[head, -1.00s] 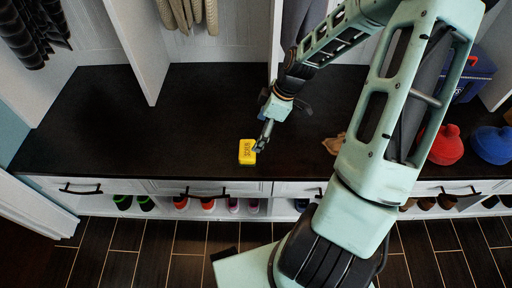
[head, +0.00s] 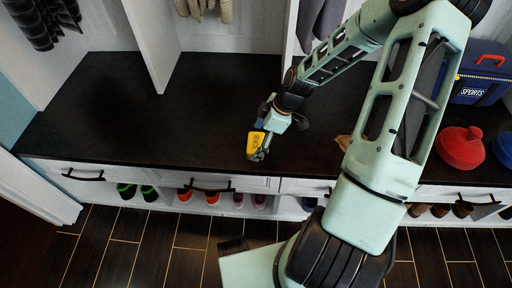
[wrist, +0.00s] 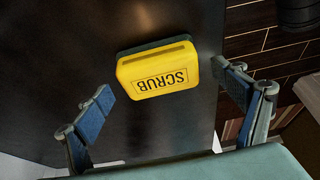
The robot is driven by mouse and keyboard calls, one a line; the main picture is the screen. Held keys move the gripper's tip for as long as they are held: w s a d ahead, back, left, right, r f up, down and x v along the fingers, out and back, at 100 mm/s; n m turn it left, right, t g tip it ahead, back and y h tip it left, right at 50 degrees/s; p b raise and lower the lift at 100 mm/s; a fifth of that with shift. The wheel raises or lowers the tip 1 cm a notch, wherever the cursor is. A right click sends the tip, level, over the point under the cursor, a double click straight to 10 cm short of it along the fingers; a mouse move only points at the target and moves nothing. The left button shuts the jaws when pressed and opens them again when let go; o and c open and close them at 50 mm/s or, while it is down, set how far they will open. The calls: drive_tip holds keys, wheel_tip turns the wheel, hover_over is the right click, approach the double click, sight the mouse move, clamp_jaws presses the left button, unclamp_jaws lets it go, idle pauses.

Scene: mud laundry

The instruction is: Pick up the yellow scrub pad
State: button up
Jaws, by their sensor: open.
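The yellow scrub pad (head: 254,143) is a small block near the front edge of the dark bench top, partly covered by my gripper in the head view. In the wrist view the pad (wrist: 158,72) shows its yellow face with the word SCRUB upside down and a dark green layer along its far side. My gripper (wrist: 168,92) is open, with one blue-padded finger on each side of the pad. Gaps show between the pad and both fingers. In the head view my gripper (head: 261,138) is right at the pad.
The dark bench top (head: 120,120) is clear to the left. A red rounded container (head: 461,148) and a blue SPORTS box (head: 478,85) are to the right. A small tan object (head: 343,142) lies near my arm. Drawers and several shoes are below the front edge.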

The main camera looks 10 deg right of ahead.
drive_tip(key=shift+w+a+f, duration=0.1)
drive_tip(key=shift+a+f, duration=0.15)
drive_tip(key=shift+f, duration=0.4)
drive_tip(key=shift+c, duration=0.4)
drive_tip(key=c, duration=1.2)
drive_tip(key=shift+o, duration=0.2)
drive_tip(key=shift+r, duration=0.15)
